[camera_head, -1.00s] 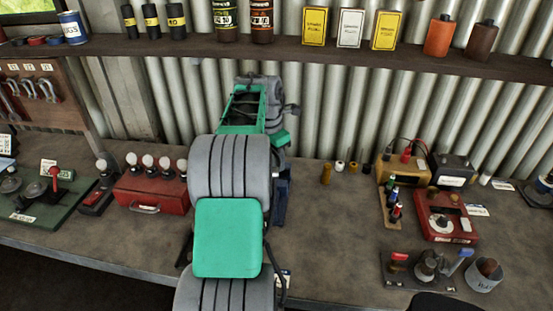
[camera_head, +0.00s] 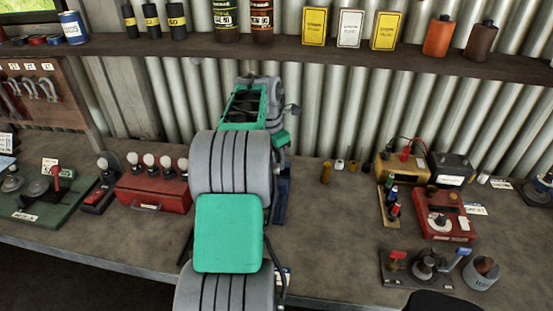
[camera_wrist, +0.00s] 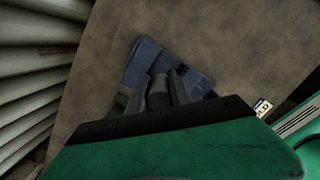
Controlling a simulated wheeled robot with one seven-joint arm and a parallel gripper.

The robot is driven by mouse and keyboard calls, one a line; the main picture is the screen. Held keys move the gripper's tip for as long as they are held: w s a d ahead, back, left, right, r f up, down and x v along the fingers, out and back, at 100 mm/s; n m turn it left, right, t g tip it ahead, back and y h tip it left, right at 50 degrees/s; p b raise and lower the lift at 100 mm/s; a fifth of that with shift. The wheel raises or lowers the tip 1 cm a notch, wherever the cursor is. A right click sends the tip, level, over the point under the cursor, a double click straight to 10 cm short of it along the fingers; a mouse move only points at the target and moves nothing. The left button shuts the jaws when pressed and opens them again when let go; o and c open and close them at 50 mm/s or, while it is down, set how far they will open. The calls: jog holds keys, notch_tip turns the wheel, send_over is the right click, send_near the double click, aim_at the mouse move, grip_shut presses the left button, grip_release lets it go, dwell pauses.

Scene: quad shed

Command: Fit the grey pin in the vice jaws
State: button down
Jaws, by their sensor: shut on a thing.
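My gripper (camera_wrist: 160,90) is at the bottom middle of the wrist view, its dark fingers shut on the grey pin (camera_wrist: 159,88). The pin shows as a short dark grey cylinder between the fingers; its lower end is hidden. The blue vice (camera_wrist: 143,62) lies just beyond and below the fingers. I cannot tell whether the pin touches the vice or sits between its jaws. In the head view the vice (camera_head: 283,196) shows only as a blue strip behind my arm, and my arm hides the fingers and pin.
A red box with white knobs (camera_head: 152,192) stands left of my arm. At the right are a red tester (camera_head: 443,213), a yellow unit (camera_head: 405,168) and a grey cup (camera_head: 482,274). Small cylinders (camera_head: 339,165) stand near the corrugated wall.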

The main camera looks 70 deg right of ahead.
aim_at(276, 171)
jog(key=shift+f, duration=0.25)
jog(key=shift+f+b, duration=0.3)
jog(key=shift+f, duration=0.4)
jog(key=shift+a+f, duration=0.1)
jog(key=shift+f, duration=0.15)
jog(key=shift+a+f, duration=0.1)
jog(key=shift+f, duration=0.1)
jog(key=c, duration=1.3)
grip_release()
jog(key=shift+s+a+f, duration=0.1)
jog(key=shift+f, duration=0.1)
jog(key=shift+o, duration=0.6)
notch_tip(276, 171, up, 3)
jog(key=p, duration=0.2)
jog(key=shift+f+p, duration=0.15)
jog(key=shift+p, duration=0.2)
jog(key=r+p, duration=0.5)
jog(key=shift+d+r, duration=0.1)
jog(key=shift+d, duration=0.15)
